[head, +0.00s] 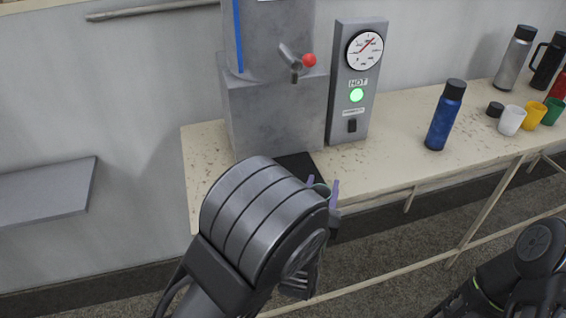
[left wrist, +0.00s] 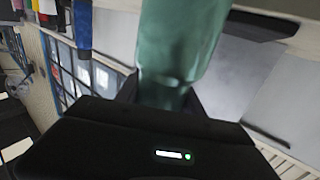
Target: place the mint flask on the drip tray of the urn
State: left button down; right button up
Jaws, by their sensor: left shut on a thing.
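The mint flask (left wrist: 180,45) fills the upper middle of the left wrist view, translucent-looking green, between the fingers of my left gripper (left wrist: 165,98). My left gripper (head: 325,192) is shut on it. In the head view my left arm hides the flask; only pale purple fingertips show. The grey urn (head: 272,115) stands on the counter with a red-knobbed tap (head: 309,60). Its black drip tray (head: 297,165) lies below the tap, partly hidden by my left wrist, which is just in front of it. I cannot tell whether the flask touches the tray.
A grey panel (head: 343,85) with a dial and a green light stands right of the urn. A blue flask (head: 445,115) stands on the counter (head: 392,160), with cups and more flasks farther right. My right arm shows at the lower right.

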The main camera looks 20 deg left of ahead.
pick_arm(q)
jog(key=shift+w+a+r, duration=0.1)
jog(key=shift+r, duration=0.1)
pick_arm(e)
jog(key=shift+r, duration=0.15)
